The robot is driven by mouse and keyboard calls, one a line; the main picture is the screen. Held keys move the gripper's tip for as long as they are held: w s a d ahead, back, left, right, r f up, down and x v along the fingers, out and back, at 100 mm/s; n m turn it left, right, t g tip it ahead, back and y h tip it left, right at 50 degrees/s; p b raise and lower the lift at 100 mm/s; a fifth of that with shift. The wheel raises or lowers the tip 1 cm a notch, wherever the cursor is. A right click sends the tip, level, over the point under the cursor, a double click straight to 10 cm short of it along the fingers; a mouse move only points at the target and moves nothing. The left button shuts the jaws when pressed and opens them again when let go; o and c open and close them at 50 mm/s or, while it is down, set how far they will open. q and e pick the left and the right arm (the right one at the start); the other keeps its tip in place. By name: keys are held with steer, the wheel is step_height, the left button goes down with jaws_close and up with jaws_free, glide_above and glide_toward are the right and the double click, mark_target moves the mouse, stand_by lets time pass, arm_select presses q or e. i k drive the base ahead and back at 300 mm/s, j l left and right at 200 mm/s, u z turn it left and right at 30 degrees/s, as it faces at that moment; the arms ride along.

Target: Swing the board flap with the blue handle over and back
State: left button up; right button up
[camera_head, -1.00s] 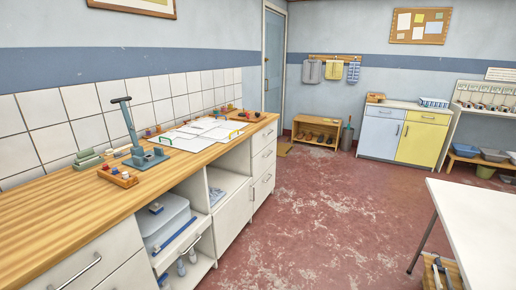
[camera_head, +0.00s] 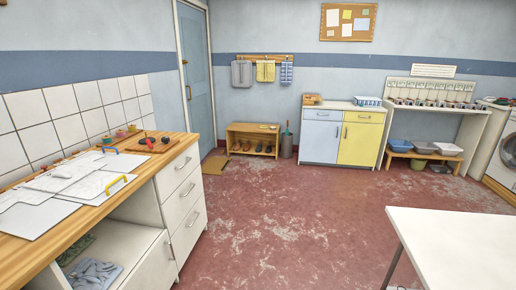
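White boards (camera_head: 32,218) with papers on them lie on the wooden counter at the left. A yellow handle (camera_head: 118,184) stands at the near right edge of the boards. A small blue handle (camera_head: 108,149) seems to show at their far edge, but it is too small to be sure. The boards look flat on the counter, and the left part is cut off by the picture edge. Neither of my grippers is in view.
A white table (camera_head: 465,245) stands at the lower right. The red floor (camera_head: 270,225) between counter and table is clear. A blue door (camera_head: 198,80) is at the back.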

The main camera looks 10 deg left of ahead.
mark_target(124, 163)
steer(key=i+u, duration=0.2)
steer(key=i, duration=0.45)
steer(key=i+u, duration=0.25)
steer(key=i, duration=0.4)
steer(key=i+l+u, duration=0.2)
steer(key=i, duration=0.45)
